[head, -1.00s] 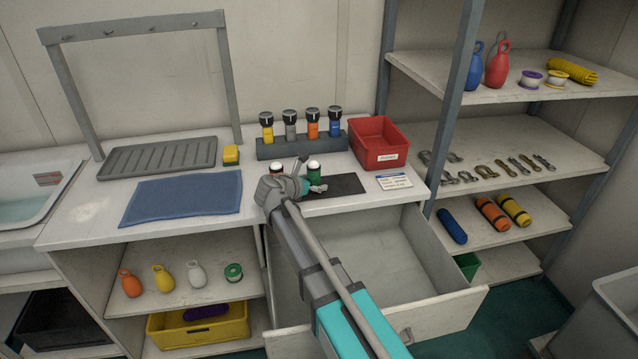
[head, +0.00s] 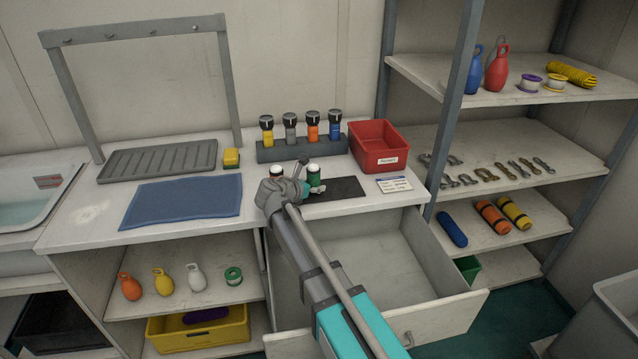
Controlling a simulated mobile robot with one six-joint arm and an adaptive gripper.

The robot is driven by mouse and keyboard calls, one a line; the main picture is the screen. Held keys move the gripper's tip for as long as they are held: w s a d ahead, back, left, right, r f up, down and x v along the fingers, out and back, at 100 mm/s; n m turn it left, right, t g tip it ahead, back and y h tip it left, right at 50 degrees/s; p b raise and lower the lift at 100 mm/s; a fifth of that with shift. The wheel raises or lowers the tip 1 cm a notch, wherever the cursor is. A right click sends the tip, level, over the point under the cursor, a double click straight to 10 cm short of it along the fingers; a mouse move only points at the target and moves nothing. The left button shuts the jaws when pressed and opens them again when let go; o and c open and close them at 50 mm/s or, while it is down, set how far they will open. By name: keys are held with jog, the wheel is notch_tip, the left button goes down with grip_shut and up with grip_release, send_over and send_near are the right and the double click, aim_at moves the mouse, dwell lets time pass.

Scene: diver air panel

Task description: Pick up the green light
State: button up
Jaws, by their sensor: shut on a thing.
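My gripper (head: 312,184) reaches over the open drawer from the front and is shut on the green light. One grey finger shows behind the light and another at its front right. The light's lower part is partly hidden by the gripper. A second white-topped light (head: 277,171) stands just to the left, mostly hidden behind my gripper.
Several torches stand in a dark rack (head: 270,152) behind. A red bin (head: 380,147) and a label card (head: 394,184) are to the right. A blue cloth (head: 183,200) lies left. The open drawer (head: 380,270) juts out below my arm.

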grip_shut()
jog(key=shift+r, duration=0.2)
notch_tip(320, 180, up, 2)
jog(key=p, duration=0.2)
jog(key=shift+r+p, duration=0.1)
jog(key=shift+p, duration=0.25)
jog(key=s+a+r+p, duration=0.9)
jog(key=s+r+p, duration=0.1)
jog(key=shift+s+r, duration=0.2)
jog(key=shift+s, duration=0.1)
jog(key=shift+a, duration=0.1)
